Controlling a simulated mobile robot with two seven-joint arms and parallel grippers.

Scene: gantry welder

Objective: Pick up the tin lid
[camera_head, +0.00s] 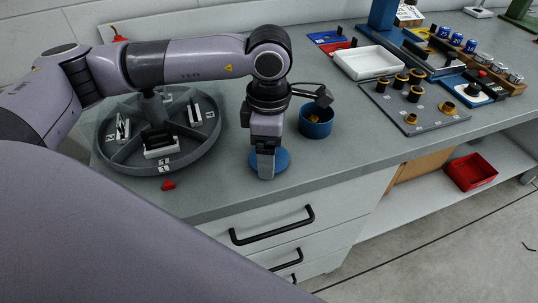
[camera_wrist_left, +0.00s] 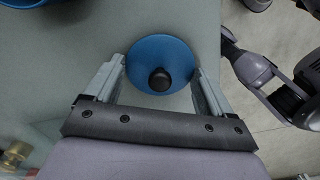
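The tin lid (camera_head: 283,158) is a round blue disc lying on the grey bench near its front edge. In the left wrist view the lid (camera_wrist_left: 177,58) shows a black knob (camera_wrist_left: 159,79) at its middle. My left gripper (camera_head: 266,172) is directly over the lid, pointing down, and hides part of it. In the left wrist view my left gripper (camera_wrist_left: 160,72) is open, with one finger on each side of the lid; I cannot tell whether they touch it. A blue open tin (camera_head: 316,121) with brass-coloured contents stands just behind and right of the lid. My right gripper is not in view.
A grey divided round tray (camera_head: 205,156) stands to the left, with a red piece (camera_head: 168,185) in front of it. A white tray (camera_head: 368,62) and a grey plate with brass parts (camera_head: 440,122) lie to the right. Drawers with black handles are below the bench edge.

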